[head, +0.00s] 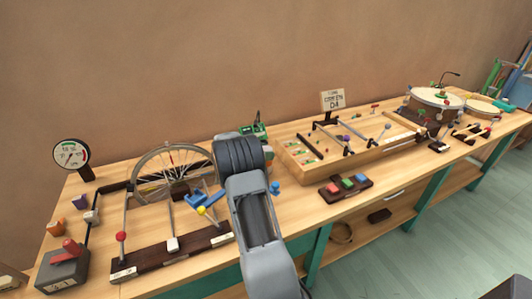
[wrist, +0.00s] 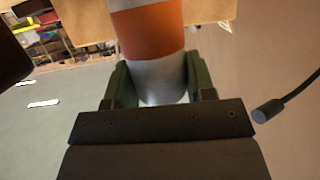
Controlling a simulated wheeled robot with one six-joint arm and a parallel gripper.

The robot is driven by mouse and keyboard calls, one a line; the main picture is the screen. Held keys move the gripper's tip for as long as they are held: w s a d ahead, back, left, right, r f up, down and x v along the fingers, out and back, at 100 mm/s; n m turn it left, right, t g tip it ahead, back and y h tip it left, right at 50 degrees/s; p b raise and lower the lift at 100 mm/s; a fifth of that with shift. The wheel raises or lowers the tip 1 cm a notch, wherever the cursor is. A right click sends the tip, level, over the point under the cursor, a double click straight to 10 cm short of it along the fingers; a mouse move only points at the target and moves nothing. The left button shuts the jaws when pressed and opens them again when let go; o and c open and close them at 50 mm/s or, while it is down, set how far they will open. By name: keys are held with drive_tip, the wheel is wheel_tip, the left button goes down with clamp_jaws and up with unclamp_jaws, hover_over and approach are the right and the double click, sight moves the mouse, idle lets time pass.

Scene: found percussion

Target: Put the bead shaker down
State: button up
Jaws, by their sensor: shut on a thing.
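The bead shaker (wrist: 150,36), a silver-white cylinder with a wide orange band, fills the upper middle of the wrist view. My gripper (wrist: 159,88) is shut on its lower part, with one green finger on each side. The shaker's top runs out of the frame. In the head view my arm covers the gripper, and I cannot make out the shaker there. I cannot tell how far it is above the bench.
The wooden bench (head: 300,212) carries a spoked wheel (head: 172,172), a dial gauge (head: 71,154), a block of colored buttons (head: 346,186), a wooden box with rods (head: 372,152) and drums (head: 436,97). Bare wood shows along the front. A dark microphone-like rod (wrist: 268,110) shows at right in the wrist view.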

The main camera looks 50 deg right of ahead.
drive_tip(key=shift+f+b, duration=0.5)
drive_tip(key=shift+b, duration=0.15)
drive_tip(key=o, duration=1.1)
drive_tip(key=shift+a+r, duration=0.1)
